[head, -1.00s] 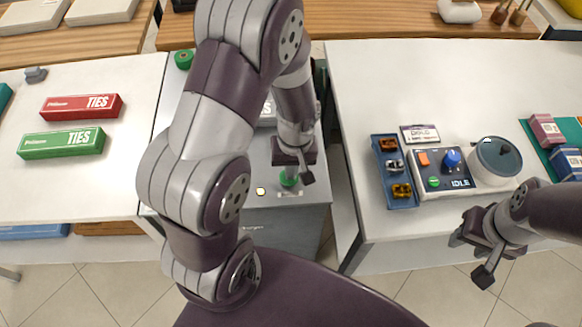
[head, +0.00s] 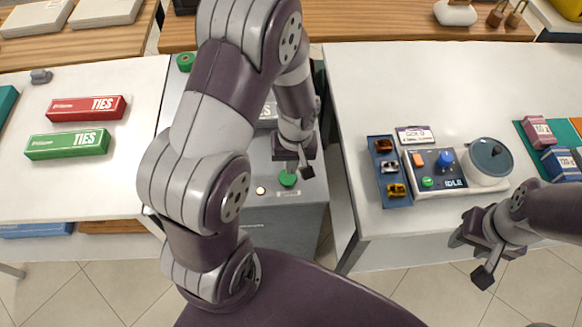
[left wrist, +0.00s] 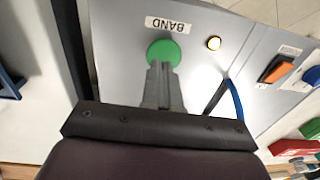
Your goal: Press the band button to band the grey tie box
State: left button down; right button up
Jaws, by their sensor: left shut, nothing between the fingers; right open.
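The green band button (head: 287,180) is on the grey banding machine's top near its front edge. It also shows in the left wrist view (left wrist: 164,51), beside a BAND label (left wrist: 168,24). My left gripper (head: 291,173) is shut and empty, its fingertips over the button's edge. Whether they touch it I cannot tell. A greyish box end with lettering (head: 268,113) shows on the machine behind my left arm; most of it is hidden. My right gripper (head: 471,257) is open and empty, in front of the right table.
A small lamp (left wrist: 214,43) glows beside the button. Red (head: 86,108) and green (head: 68,144) tie boxes lie on the left table.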

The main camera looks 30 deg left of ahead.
pick_arm(q)
notch_tip(320, 180, up, 6)
jog(key=f, duration=0.1)
notch_tip(320, 180, up, 6)
send_over(293, 180)
jog(key=shift+w+f, duration=0.15)
jog(key=shift+w, duration=0.15)
